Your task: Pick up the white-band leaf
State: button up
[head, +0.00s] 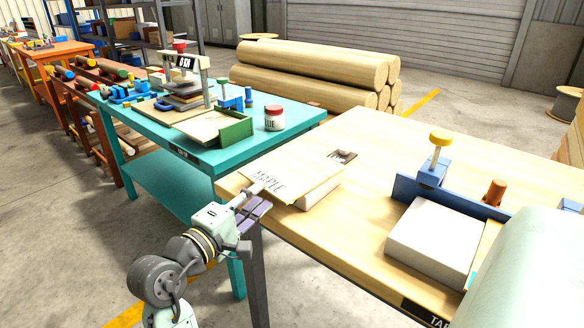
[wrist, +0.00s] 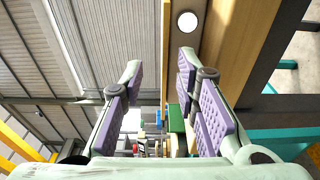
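A thin pale leaf (head: 300,178) lettered "MAPLE" lies on a low pale block (head: 318,194) at the left end of the wooden table. Its near-left edge overhangs the block. I cannot make out a white band on it. My gripper (head: 256,198) is at this overhanging edge, just off the table's left corner. In the wrist view my gripper (wrist: 160,95) is open, its purple-padded fingers wide apart. A thin wood-coloured strip (wrist: 166,50), seemingly the leaf seen edge-on, shows between the fingers. Contact with either finger cannot be told.
The wooden table (head: 365,265) carries a large white block (head: 437,240) and a blue fixture with a yellow knob (head: 439,138) on the right. A teal table (head: 222,155) with a glue jar (head: 275,118) stands to the left. Stacked logs (head: 310,65) lie behind.

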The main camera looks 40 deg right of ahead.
aim_at(266, 191)
jog(key=x, duration=0.1)
jog(key=p+x, duration=0.1)
jog(key=x, duration=0.3)
jog(key=shift+w+f, duration=0.1)
jog(key=shift+f, duration=0.15)
jog(key=shift+c, duration=0.3)
grip_shut()
